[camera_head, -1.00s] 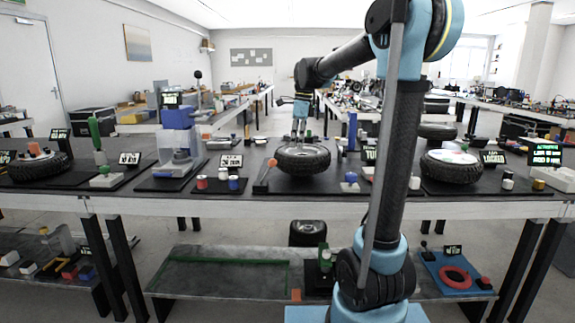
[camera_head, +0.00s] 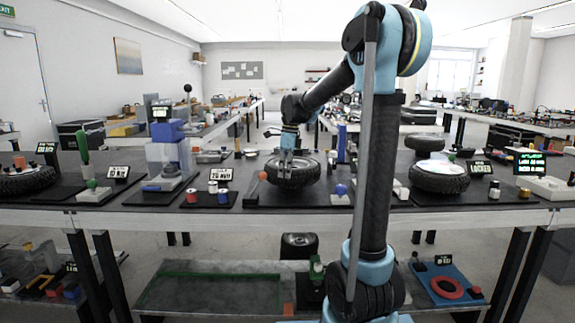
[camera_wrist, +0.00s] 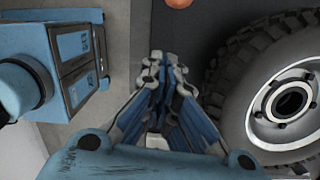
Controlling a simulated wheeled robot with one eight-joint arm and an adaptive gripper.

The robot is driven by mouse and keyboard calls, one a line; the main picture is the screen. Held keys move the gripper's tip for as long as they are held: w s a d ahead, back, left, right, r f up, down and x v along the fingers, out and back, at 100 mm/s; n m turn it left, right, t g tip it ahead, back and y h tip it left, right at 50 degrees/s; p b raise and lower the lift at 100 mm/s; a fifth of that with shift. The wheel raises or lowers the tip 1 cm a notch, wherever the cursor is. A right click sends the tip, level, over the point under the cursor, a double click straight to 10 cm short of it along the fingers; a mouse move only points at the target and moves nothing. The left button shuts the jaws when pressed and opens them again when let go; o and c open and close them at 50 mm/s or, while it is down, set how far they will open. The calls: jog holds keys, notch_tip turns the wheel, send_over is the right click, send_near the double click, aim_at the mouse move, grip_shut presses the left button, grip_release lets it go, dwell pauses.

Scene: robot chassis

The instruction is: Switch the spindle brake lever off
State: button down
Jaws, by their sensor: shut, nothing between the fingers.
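The lever I take for the spindle brake lever has an orange-red knob (camera_head: 262,175) and a thin shaft that leans up to the right. It stands on the black bench mat just left of a wheel with a black tyre (camera_head: 292,181). An orange knob (camera_wrist: 178,3), probably the same one, is cut off by the top edge of the wrist view. My gripper (camera_head: 286,170) is shut and empty at the left side of the wheel, right of the knob. In the wrist view the closed fingers (camera_wrist: 164,62) lie apart from the knob and the tyre (camera_wrist: 235,100).
A blue and grey machine (camera_head: 168,155) stands to the left. Small cups and a display (camera_head: 220,174) are left of the lever. A blue ball knob (camera_head: 341,189) is right of the wheel. A second wheel (camera_head: 440,180) lies farther right.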

jog(key=shift+w+a+f, duration=0.1)
jog(key=shift+a+f, duration=0.15)
jog(key=shift+a, duration=0.4)
jog(key=shift+w+a+f, duration=0.1)
jog(key=shift+a+f, duration=0.1)
jog(key=shift+a, duration=0.5)
jog(key=shift+w+a+f, duration=0.1)
jog(key=shift+a+f, duration=0.15)
jog(key=shift+a, duration=0.4)
